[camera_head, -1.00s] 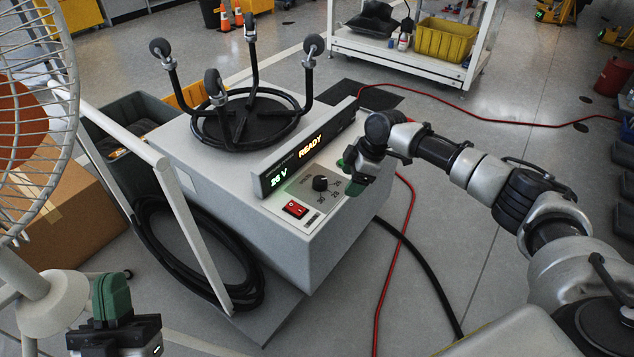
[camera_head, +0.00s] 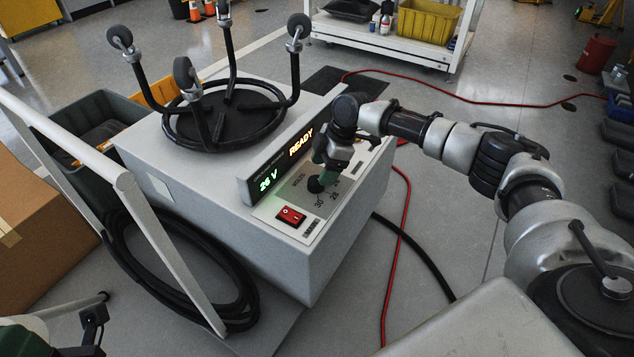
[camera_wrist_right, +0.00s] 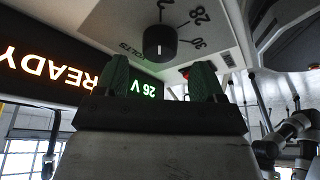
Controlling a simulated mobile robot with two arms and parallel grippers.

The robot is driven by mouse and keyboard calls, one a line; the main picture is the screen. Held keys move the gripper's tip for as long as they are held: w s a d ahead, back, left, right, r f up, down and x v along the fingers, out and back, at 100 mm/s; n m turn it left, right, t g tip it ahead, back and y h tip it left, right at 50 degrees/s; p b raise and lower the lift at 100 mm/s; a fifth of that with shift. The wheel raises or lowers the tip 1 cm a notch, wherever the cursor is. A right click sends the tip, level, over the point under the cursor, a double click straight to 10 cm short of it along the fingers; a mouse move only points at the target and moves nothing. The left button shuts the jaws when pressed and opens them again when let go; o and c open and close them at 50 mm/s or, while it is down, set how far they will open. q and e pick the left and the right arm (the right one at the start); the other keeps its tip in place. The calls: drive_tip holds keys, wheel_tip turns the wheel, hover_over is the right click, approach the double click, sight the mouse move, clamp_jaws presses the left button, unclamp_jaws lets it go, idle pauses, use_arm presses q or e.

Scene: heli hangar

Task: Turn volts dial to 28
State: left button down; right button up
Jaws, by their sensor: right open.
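The volts dial (camera_head: 315,185) is a black round knob on the sloped panel of a grey power unit (camera_head: 310,255). It also shows in the right wrist view (camera_wrist_right: 160,43), with 28 and 30 printed beside it. The green display (camera_head: 268,181) reads 26 V. My right gripper (camera_head: 321,176) is at the dial in the head view, partly covering it. In the wrist view its green fingers (camera_wrist_right: 160,78) are apart with nothing between them, and the dial shows beyond the gap. Part of my left gripper (camera_head: 22,328) seems to show at the bottom left edge, mostly cut off.
A red switch (camera_head: 291,215) sits close to the dial. The orange READY display (camera_head: 301,143) rises behind the panel. A black ring stand (camera_head: 228,125) tops the unit. A white rail (camera_head: 150,220) and coiled black cable (camera_head: 245,300) are at its left.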

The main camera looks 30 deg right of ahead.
sight(316, 180)
drive_tip(key=b+x, duration=0.1)
drive_tip(key=x, duration=0.3)
drive_tip(key=c, duration=0.9)
drive_tip(key=shift+r, duration=0.1)
